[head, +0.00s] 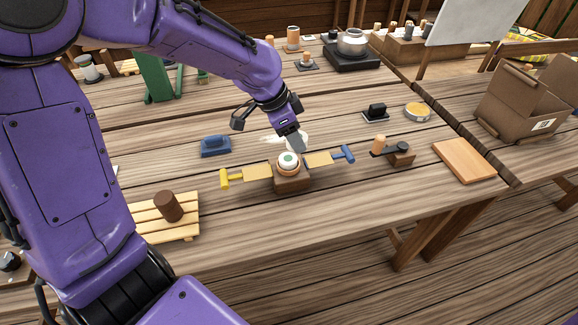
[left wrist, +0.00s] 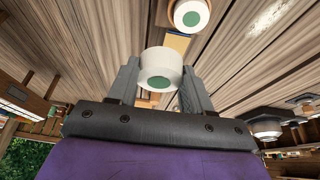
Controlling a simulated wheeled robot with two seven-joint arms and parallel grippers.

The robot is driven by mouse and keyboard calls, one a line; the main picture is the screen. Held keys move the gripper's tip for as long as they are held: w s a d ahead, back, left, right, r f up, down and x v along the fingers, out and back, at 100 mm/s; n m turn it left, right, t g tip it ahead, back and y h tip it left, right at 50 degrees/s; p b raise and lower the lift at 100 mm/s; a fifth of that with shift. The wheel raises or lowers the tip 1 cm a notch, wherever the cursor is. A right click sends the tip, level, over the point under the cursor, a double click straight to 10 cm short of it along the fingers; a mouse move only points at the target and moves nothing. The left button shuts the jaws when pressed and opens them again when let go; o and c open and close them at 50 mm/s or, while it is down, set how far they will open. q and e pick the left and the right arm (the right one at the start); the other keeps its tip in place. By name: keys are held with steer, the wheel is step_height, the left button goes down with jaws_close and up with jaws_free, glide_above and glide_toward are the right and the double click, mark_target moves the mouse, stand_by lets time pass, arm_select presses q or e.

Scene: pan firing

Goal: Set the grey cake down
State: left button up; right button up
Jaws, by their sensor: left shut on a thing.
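My left gripper (head: 297,144) reaches in above the middle of the table. In the left wrist view its two grey fingers (left wrist: 160,88) are shut on a pale grey-white round cake (left wrist: 160,66) with a green spot on its face. In the head view the gripper largely hides this held cake. A second round white piece with a green centre (head: 288,160) sits in an orange-brown ring on a wooden block (head: 291,184), just below the fingertips in the picture. It also shows at the top of the left wrist view (left wrist: 190,14). My right gripper is not in view.
Yellow plates with a yellow handle (head: 225,179) and a blue handle (head: 346,153) flank the block. A slatted board (head: 176,228) with a brown cylinder (head: 168,206) stands front left. A blue tool (head: 216,146), a wooden board (head: 464,160) and a cardboard box (head: 522,100) stand around. Bare table lies in front.

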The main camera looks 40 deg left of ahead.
mark_target(291, 159)
arm_select(q)
steer(key=f+b, duration=0.1)
steer(key=a+f+b, duration=0.1)
steer(key=shift+w+f, duration=0.2)
steer(key=shift+f, duration=0.2)
steer(key=shift+s+a+f+p, duration=0.15)
steer(key=shift+a+p, duration=0.55)
steer(key=shift+p, duration=0.2)
steer(key=f, duration=0.1)
steer(key=w+f, duration=0.1)
steer(key=f, duration=0.1)
steer(key=a+f, duration=0.1)
steer(key=f, duration=0.1)
steer(key=shift+w+p, duration=0.25)
steer(key=shift+p, duration=0.05)
steer(key=shift+s+d+r, duration=0.1)
steer(key=shift+s+r, duration=0.05)
steer(key=shift+s, duration=0.1)
steer(key=o, duration=1)
steer(key=shift+w+f, duration=0.15)
steer(key=shift+f, duration=0.1)
steer(key=shift+o, duration=0.2)
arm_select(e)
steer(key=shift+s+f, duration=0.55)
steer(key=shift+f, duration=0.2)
arm_select(q)
steer(key=shift+r, duration=0.1)
